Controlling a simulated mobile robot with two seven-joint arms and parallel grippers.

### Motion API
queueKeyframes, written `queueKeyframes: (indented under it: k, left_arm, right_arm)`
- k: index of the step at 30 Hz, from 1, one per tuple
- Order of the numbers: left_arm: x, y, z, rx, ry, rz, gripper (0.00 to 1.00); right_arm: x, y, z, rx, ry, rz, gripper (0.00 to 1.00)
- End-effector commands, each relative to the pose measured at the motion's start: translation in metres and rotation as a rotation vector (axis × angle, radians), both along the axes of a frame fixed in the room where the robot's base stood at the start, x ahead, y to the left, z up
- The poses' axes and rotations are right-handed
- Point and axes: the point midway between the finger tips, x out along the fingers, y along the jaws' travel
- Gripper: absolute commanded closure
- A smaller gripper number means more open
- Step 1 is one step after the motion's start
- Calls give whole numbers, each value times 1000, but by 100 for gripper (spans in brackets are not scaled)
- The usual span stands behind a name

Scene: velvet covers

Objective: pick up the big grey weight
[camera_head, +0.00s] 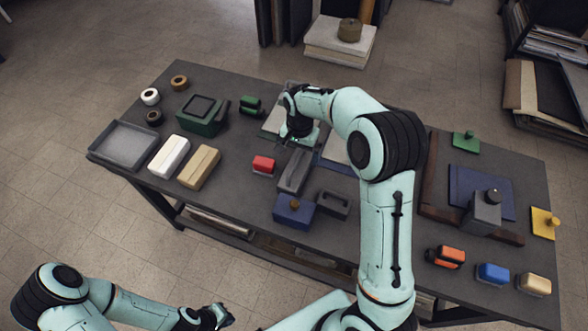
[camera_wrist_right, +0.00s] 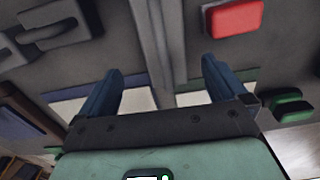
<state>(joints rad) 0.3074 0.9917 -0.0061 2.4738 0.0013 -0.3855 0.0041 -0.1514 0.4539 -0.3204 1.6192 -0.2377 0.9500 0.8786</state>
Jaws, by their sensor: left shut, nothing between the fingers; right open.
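A big grey block with a dark knob (camera_head: 485,212), which looks like the grey weight, stands at the right of the table by the front edge of a blue sheet (camera_head: 468,185). It does not show in the right wrist view. My right gripper (camera_head: 295,143) is well to its left, over the middle of the table, open and empty; its two blue fingers (camera_wrist_right: 162,88) are spread in the wrist view. My left gripper (camera_head: 222,316) is shut and empty, low in front of the table, far from the block.
Orange (camera_head: 450,256) and blue (camera_head: 492,273) blocks lie at front right. My right arm crosses the table.

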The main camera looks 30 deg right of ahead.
Motion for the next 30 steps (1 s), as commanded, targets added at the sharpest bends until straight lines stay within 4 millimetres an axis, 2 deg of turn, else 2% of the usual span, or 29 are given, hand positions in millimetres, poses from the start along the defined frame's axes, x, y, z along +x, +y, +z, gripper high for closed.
queueKeyframes:
  k: [1, 3, 11, 17, 21, 29, 30]
  left_arm:
    - [-1, 0, -1, 1, 2, 1, 100]
    - [-2, 0, -2, 0, 2, 0, 100]
    - [-1, 0, -2, 0, 1, 0, 100]
    - [2, 0, 1, 0, -2, 0, 100]
    - [2, 0, 2, 0, -3, 0, 100]
    - [2, 0, 2, 0, -3, 0, 100]
    - [2, 0, 2, 0, -3, 0, 100]
  right_arm:
    - [-1, 0, -12, 0, 4, 0, 1]
    - [-1, 0, -23, 0, 3, 1, 1]
    - [0, 2, -43, 0, 0, 1, 1]
    - [-3, 11, -71, 0, 3, 3, 1]
    - [-3, 10, -87, -1, 1, 0, 1]
    - [-2, 11, -91, 0, -2, 0, 1]
    - [-2, 11, -91, 0, -2, 1, 4]
